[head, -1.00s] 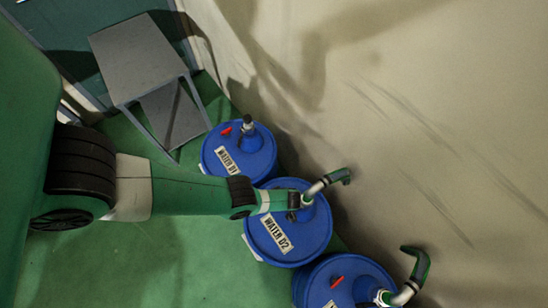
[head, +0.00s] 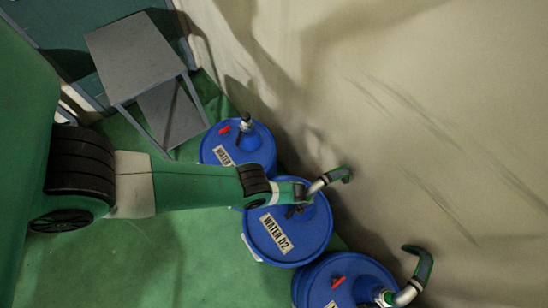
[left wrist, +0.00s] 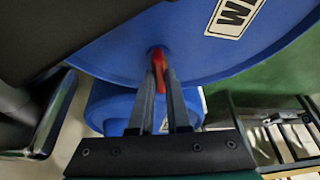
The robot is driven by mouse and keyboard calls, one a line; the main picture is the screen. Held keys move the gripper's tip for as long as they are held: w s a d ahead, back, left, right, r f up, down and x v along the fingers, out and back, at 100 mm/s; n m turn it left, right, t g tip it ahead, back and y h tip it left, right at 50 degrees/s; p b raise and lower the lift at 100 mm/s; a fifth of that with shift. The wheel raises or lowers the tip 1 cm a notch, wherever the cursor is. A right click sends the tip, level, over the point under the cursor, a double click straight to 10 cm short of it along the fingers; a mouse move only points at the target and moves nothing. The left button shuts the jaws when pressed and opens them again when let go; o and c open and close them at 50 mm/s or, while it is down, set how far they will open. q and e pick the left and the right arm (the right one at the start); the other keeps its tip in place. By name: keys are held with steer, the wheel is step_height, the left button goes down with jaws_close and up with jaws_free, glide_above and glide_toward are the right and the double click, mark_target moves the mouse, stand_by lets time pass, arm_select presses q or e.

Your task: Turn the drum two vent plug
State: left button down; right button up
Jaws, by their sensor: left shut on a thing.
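Drum two (head: 305,244) is a blue drum labelled WATER 02, the middle one of three in the head view. Its lid fills the upper part of the left wrist view (left wrist: 180,30). My left gripper (head: 296,210) reaches over its top from the left. In the left wrist view, the left gripper's fingers (left wrist: 160,72) are shut on the red vent plug (left wrist: 158,58), which sits at the lid. The plug is hidden by my gripper in the head view. My right gripper is not in view.
A blue drum (head: 252,142) with a red plug (head: 224,129) stands behind, and another (head: 350,270) in front. Curved pipes with green ends (head: 340,174) rise on the wall side. A grey step stand (head: 140,60) is at the back left. Green floor is open at the left.

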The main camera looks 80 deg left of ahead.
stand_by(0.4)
arm_select(q)
steer(key=c, duration=0.9)
jaws_free()
